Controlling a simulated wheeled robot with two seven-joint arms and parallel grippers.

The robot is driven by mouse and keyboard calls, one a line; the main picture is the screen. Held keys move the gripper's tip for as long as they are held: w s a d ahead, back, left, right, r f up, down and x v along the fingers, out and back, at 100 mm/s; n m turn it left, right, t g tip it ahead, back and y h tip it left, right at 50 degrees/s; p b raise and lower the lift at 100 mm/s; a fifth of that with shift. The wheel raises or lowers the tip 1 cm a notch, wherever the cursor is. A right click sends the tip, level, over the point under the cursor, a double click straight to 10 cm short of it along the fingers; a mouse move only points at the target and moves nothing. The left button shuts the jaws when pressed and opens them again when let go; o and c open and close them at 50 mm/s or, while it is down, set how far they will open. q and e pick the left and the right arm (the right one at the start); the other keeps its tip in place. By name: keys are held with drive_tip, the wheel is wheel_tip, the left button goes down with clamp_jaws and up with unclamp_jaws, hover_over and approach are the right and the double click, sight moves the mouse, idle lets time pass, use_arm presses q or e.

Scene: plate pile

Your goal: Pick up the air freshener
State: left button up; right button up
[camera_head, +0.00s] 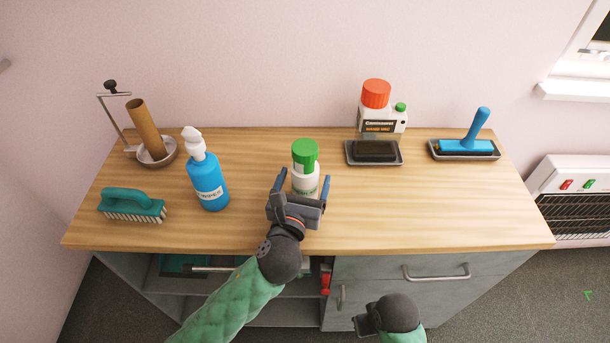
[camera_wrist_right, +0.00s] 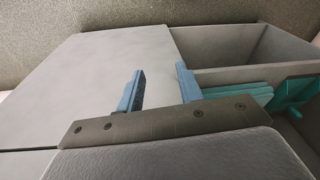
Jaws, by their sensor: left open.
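The air freshener appears to be the white can with a green cap (camera_head: 305,155), standing upright near the middle of the counter. My left gripper (camera_head: 302,183) is open, with one blue finger on each side of the can's body. The gripper hides the can's lower part, and I cannot tell whether a finger touches it. My right gripper (camera_head: 364,324) is low in front of the cabinet, away from the can. In the right wrist view its two fingers (camera_wrist_right: 159,70) stand apart with nothing between them.
A blue pump bottle (camera_head: 208,184) and a teal brush (camera_head: 132,205) stand left of the can. A holder with a brown tube (camera_head: 146,128) is at the back left. A white jug (camera_head: 382,118), a dark tray (camera_head: 373,152) and a blue roller (camera_head: 466,146) are right. The front-right counter is clear.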

use_arm(q)
drive_tip(key=shift+x, duration=1.4)
use_arm(e)
drive_tip(key=shift+w+a+f, duration=0.1)
drive_tip(key=shift+w+f, duration=0.05)
drive_tip(key=shift+f, duration=0.6)
drive_tip(key=shift+w+f, duration=0.1)
drive_tip(key=shift+f, duration=0.65)
use_arm(q)
drive_tip(key=c, duration=1.2)
drive_tip(key=shift+r, duration=0.1)
